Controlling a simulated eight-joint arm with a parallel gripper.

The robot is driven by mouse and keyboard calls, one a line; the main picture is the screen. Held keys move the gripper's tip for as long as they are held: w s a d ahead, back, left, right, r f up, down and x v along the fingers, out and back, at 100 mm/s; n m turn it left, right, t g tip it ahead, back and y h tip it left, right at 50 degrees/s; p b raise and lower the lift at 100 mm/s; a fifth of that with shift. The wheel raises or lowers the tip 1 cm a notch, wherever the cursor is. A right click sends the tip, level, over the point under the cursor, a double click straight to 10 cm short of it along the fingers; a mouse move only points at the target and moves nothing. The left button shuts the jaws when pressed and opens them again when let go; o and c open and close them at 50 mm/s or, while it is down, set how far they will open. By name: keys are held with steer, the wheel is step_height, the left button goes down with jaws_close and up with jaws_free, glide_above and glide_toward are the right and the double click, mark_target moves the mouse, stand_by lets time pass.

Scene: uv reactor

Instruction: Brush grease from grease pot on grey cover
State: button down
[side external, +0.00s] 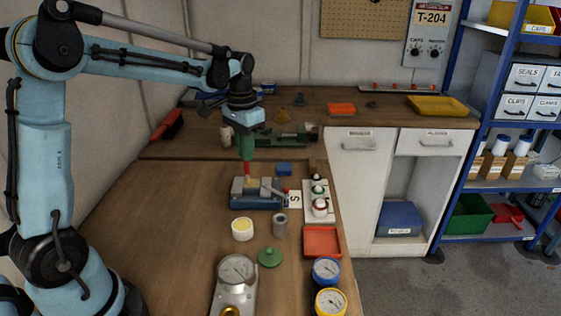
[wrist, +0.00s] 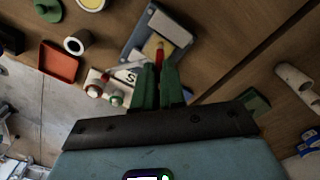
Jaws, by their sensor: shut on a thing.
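My gripper (side external: 246,157) is shut on a red brush (side external: 246,170), which points down over a blue-grey vise-like fixture (side external: 268,203). In the wrist view, my green fingers (wrist: 157,72) hold the red brush (wrist: 160,54) above the fixture (wrist: 173,20). The brush's lower end is at a pale yellow area on the grey part in the fixture; I cannot tell whether it touches. I cannot tell for sure which part is the grey cover. A white pot with yellow contents, seemingly the grease pot (side external: 242,230), stands in front of the fixture. It also shows at the wrist view's top edge (wrist: 92,4).
A grey hollow cylinder (side external: 280,226) stands right of the pot, with a green lid (side external: 270,257) nearby. A red tray (side external: 322,241), a white valve panel (side external: 319,204) and gauges (side external: 236,270) stand around. The left of the bench is clear.

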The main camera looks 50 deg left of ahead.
steer(key=shift+s+d, duration=0.25)
steer(key=shift+d, duration=0.05)
steer(key=shift+w+d, duration=0.7)
steer(key=shift+w, duration=0.05)
stand_by(1.2)
steer(key=shift+w+a, duration=0.75)
stand_by(0.9)
steer(key=shift+s+a, duration=0.35)
steer(key=shift+s, duration=0.05)
stand_by(0.6)
steer(key=shift+s+a, duration=0.15)
steer(key=shift+s+a, duration=0.25)
stand_by(0.6)
steer(key=shift+s+d, duration=0.7)
steer(key=shift+d, duration=0.1)
stand_by(1.0)
steer(key=shift+w+d, duration=0.15)
steer(key=shift+w, duration=0.05)
